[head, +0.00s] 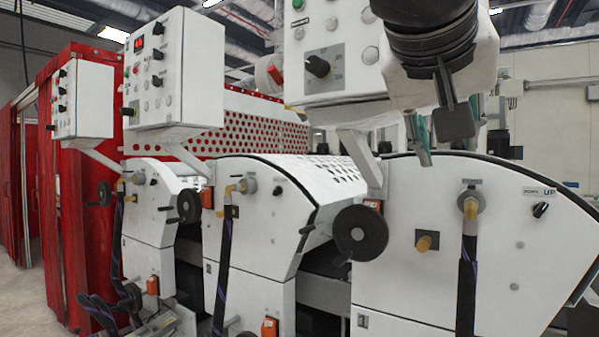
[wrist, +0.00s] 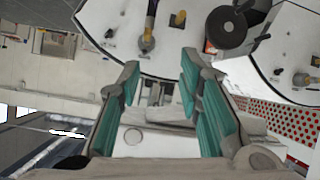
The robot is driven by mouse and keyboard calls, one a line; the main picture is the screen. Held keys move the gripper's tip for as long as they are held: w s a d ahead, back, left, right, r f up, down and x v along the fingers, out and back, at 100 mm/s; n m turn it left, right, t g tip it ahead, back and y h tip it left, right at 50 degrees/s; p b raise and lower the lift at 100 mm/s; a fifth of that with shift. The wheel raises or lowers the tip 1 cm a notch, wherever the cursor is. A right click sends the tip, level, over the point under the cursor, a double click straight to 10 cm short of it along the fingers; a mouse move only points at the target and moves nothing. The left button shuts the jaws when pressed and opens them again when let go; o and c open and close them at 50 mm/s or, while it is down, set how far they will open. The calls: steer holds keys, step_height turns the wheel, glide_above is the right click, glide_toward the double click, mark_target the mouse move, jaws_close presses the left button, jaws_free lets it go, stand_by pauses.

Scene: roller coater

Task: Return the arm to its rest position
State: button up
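My gripper (wrist: 160,68) shows in the wrist view with its two teal-padded fingers spread apart. It is open, with nothing held between the fingers. In the head view my arm hangs in from the upper right, in front of the white coater machine (head: 490,270). There the arm's dark joint and white link hide most of the gripper; only bits of teal show beside them. The machine's white side panel (wrist: 118,28) lies beyond the fingertips in the wrist view. I cannot tell how far apart they are.
A white control box (head: 318,68) with knobs stands close to the left of my arm. More boxes (head: 165,70) stand farther left. A black handwheel (head: 361,231) juts from the machine below. Red curtains (head: 85,190) hang at the left. Bare floor (head: 25,305) shows at lower left.

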steer(key=s+d+f+n+g+y+p, duration=0.1)
steer(key=s+f+g+y, duration=0.1)
steer(key=s+f, duration=0.3)
steer(key=s+d+f+n+g+y+p, duration=0.1)
steer(key=s+f, duration=0.4)
steer(key=f, duration=0.9)
steer(key=s+f+n+g+y+p, duration=0.1)
steer(key=s+f, duration=0.4)
steer(key=f, duration=0.5)
steer(key=n+g+y, duration=0.1)
steer(key=g+y, duration=0.1)
steer(key=shift+s+d+f+y+p, duration=0.2)
steer(key=shift+d+y+p, duration=0.1)
steer(key=shift+d+p, duration=0.1)
